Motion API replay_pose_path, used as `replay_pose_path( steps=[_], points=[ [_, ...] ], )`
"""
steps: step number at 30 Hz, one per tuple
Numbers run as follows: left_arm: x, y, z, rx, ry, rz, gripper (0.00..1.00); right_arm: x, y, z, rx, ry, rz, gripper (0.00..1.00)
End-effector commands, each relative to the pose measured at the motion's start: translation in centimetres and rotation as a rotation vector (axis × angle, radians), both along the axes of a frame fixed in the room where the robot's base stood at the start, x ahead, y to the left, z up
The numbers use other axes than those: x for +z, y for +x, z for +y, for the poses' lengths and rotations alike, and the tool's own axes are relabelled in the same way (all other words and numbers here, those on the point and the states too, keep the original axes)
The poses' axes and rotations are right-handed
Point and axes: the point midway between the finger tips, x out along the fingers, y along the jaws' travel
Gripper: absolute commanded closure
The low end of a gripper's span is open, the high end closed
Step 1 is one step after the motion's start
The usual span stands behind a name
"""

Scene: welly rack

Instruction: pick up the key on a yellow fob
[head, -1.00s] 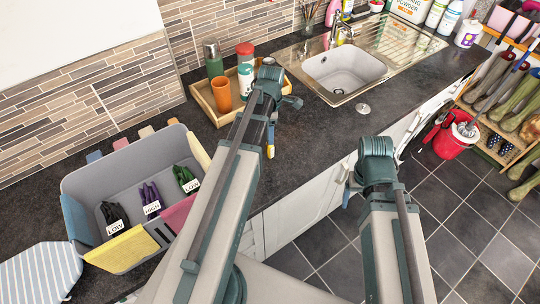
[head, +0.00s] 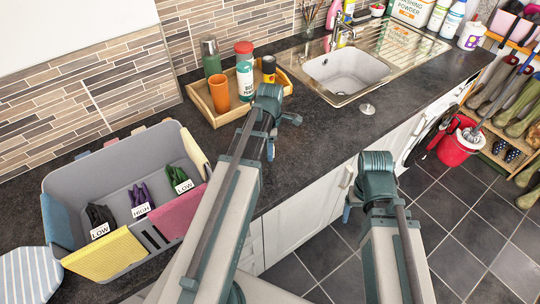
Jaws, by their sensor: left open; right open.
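I cannot make out the key or its yellow fob in the head view; it may be hidden behind my arms. My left gripper (head: 281,135) is open over the dark worktop (head: 325,125), near its front edge and in front of the wooden tray. Nothing shows between its fingers. My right gripper (head: 348,207) is open in front of the white cupboard doors, beyond the worktop's edge. Its wrist hides part of it, and I see nothing held in it.
A grey bin (head: 85,190) with labelled gloves stands at left beside a striped ironing board (head: 28,275). The wooden tray (head: 203,103) holds an orange cup (head: 220,93) and several containers. A sink (head: 345,72) is behind. A red bucket (head: 457,150) stands right.

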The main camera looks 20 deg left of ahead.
Motion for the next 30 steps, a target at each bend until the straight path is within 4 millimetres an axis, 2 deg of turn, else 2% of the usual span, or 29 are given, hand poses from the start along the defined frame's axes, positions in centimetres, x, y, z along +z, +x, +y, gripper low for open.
replay_pose_path(
  steps=[1, 8, 18, 30],
  points=[
    [-0.45, 0.01, 0.00, 0.000, 0.000, 0.000, 0.38, -0.44, 0.00, 0.00, 0.000, 0.000, 0.000, 0.23],
    [-0.23, 0.01, 0.00, 0.000, 0.000, 0.000, 0.40, -0.22, 0.00, 0.00, 0.000, 0.000, 0.000, 0.23],
    [-0.23, 0.01, 0.00, 0.000, 0.000, 0.000, 1.00, -0.23, 0.00, 0.00, 0.000, 0.000, 0.000, 0.23],
    [-0.15, 0.01, 0.03, 0.000, 0.000, 0.000, 1.00, -0.15, 0.00, 0.00, 0.000, 0.000, 0.000, 0.23]
  ],
)
